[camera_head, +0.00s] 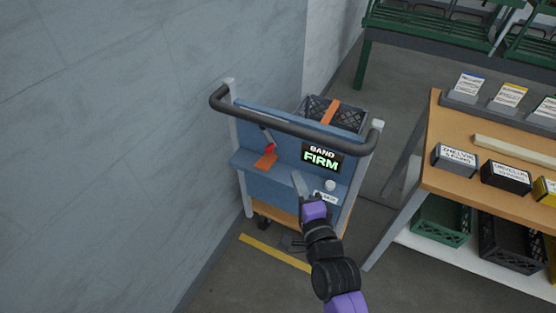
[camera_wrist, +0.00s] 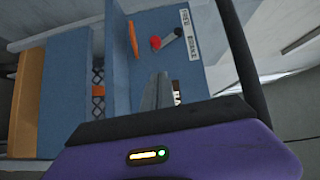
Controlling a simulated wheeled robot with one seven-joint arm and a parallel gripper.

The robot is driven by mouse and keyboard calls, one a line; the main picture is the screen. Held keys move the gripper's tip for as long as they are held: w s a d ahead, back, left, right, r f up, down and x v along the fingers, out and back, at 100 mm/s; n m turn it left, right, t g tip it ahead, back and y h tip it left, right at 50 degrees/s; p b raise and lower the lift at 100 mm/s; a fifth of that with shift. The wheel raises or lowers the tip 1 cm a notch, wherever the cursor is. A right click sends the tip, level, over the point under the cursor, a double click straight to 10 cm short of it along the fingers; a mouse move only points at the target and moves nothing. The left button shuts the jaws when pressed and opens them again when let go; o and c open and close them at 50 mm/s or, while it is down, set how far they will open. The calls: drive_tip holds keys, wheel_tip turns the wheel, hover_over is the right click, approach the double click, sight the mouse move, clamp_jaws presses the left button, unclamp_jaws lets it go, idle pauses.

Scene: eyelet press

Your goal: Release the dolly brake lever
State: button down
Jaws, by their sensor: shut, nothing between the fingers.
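The dolly (camera_head: 262,186) stands by the grey wall, with a blue panel and a dark bar handle (camera_head: 290,127). On its left side is a small lever with a red end (camera_head: 270,149), which I take for the brake lever. In the wrist view the lever (camera_wrist: 167,39) has a dark shaft and a red end, beside a white label (camera_wrist: 188,30) that seems to include "BRAKE". My gripper (camera_head: 297,178) is shut and empty in front of the panel, right of and below the lever and apart from it. Its fingers (camera_wrist: 158,92) also show in the wrist view.
An orange tab (camera_head: 265,160) sits close below the lever. A display (camera_head: 321,158) reads "BAND FIRM", with a white knob (camera_head: 330,184) below it. A dark crate (camera_head: 345,114) with an orange band is behind the handle. A wooden table (camera_head: 455,184) with boxes stands right.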

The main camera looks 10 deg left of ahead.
drive_tip(key=b, duration=0.2)
approach(273, 147)
drive_tip(key=w, duration=0.1)
drive_tip(key=w+d, duration=0.2)
drive_tip(key=shift+w, duration=0.25)
drive_tip(key=shift+w+a+p, duration=0.25)
drive_tip(key=shift+a+p, duration=0.45)
drive_tip(key=shift+a, duration=0.5)
drive_tip(key=shift+w+a+f, duration=0.1)
drive_tip(key=shift+w+a, duration=0.3)
drive_tip(key=shift+a, duration=0.25)
